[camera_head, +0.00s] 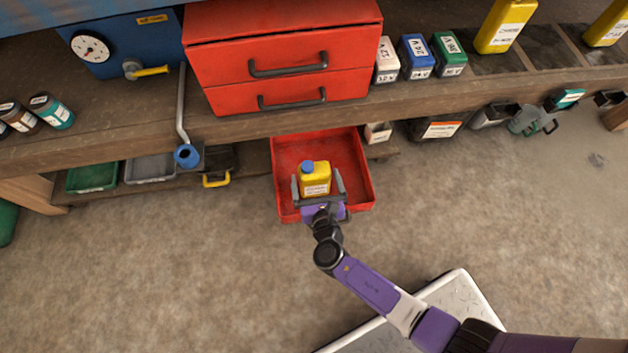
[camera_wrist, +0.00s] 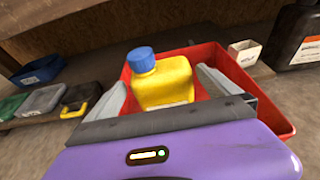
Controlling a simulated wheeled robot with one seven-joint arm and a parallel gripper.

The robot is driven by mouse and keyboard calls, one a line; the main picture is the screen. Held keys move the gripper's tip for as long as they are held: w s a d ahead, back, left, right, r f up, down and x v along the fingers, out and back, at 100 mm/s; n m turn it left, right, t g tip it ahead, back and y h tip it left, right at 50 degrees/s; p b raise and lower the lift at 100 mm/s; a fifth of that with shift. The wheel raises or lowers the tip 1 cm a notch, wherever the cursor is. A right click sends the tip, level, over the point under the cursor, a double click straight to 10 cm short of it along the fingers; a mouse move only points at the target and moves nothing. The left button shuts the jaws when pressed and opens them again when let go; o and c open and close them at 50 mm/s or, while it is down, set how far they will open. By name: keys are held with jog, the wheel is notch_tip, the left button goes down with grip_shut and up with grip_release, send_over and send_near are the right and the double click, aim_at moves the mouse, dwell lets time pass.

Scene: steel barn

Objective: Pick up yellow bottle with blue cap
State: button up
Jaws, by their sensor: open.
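The yellow bottle with a blue cap (camera_head: 316,180) stands upright in an open red drawer (camera_head: 366,190) below the workbench, with a white label on its front. In the wrist view the bottle (camera_wrist: 164,84) is in the middle, its blue cap at the upper left. My gripper (camera_head: 317,182) is open, with one finger on each side of the bottle. In the wrist view the fingers of my gripper (camera_wrist: 160,88) flank the bottle, with a gap seen at the right. I cannot tell whether the left finger touches it. The bottle's lower part is hidden behind the gripper body.
The drawer's walls surround the bottle, and the bench edge (camera_head: 430,97) overhangs behind. A red drawer cabinet (camera_head: 225,62) stands on the bench. Bins and a yellow-handled box (camera_head: 216,170) lie to the left, and a dark canister (camera_wrist: 295,38) at right. The floor in front is mostly clear.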

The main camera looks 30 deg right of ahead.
aim_at(314, 171)
jog(key=b+x, duration=0.1)
jog(key=x, duration=0.2)
jog(key=shift+w+d+f, duration=0.1)
jog(key=shift+d+f, duration=0.05)
jog(key=c, duration=1.7)
jog(key=shift+w, duration=0.1)
jog(key=shift+c, duration=1.1)
jog(key=shift+r, duration=0.3)
